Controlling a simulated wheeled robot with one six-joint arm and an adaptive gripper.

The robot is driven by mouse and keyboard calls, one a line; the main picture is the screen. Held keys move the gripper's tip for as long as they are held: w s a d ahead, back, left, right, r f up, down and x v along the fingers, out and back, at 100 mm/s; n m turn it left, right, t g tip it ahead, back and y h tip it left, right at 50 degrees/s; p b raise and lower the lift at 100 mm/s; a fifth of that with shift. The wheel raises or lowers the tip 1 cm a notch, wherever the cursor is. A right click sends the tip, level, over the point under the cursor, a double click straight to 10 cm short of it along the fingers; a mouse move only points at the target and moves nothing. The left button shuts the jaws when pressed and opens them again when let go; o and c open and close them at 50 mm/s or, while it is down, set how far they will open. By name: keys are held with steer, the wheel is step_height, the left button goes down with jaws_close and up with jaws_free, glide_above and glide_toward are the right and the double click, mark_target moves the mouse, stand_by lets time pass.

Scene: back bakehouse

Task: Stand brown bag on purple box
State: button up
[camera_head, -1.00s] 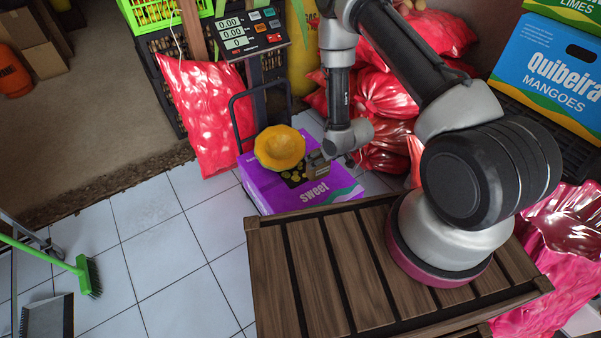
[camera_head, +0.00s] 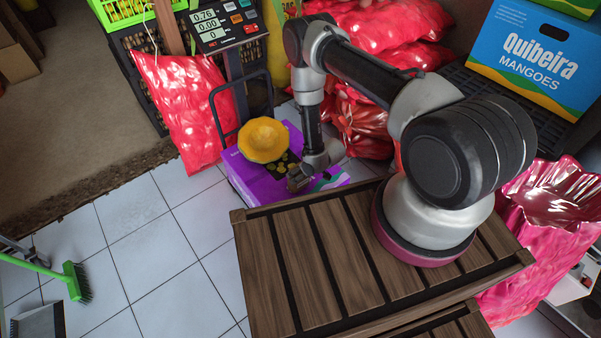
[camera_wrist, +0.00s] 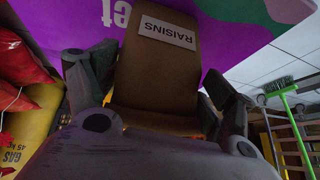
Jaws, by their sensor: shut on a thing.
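The purple box (camera_head: 256,180) lies on the scale's platform beyond the slatted crate, and its "sweet" print is partly covered by my arm. My gripper (camera_head: 298,180) is low over the box's front right part. In the wrist view my gripper (camera_wrist: 155,90) is shut on the brown bag (camera_wrist: 155,75), which has a white "RAISINS" label, with one finger on each side. The purple box (camera_wrist: 70,25) fills the view behind the bag. In the head view the bag is small and hard to tell from the gripper. Whether its base touches the box is hidden.
A yellow scalloped bowl-like thing (camera_head: 264,139) sits on the box, left of my gripper. The scale display (camera_head: 223,24) reads 0.76. Red sacks (camera_head: 365,125) crowd behind and right. The slatted wooden crate (camera_head: 285,270) stands in front.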

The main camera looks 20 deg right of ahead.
steer(key=o, duration=1.9)
steer(key=shift+r, duration=0.1)
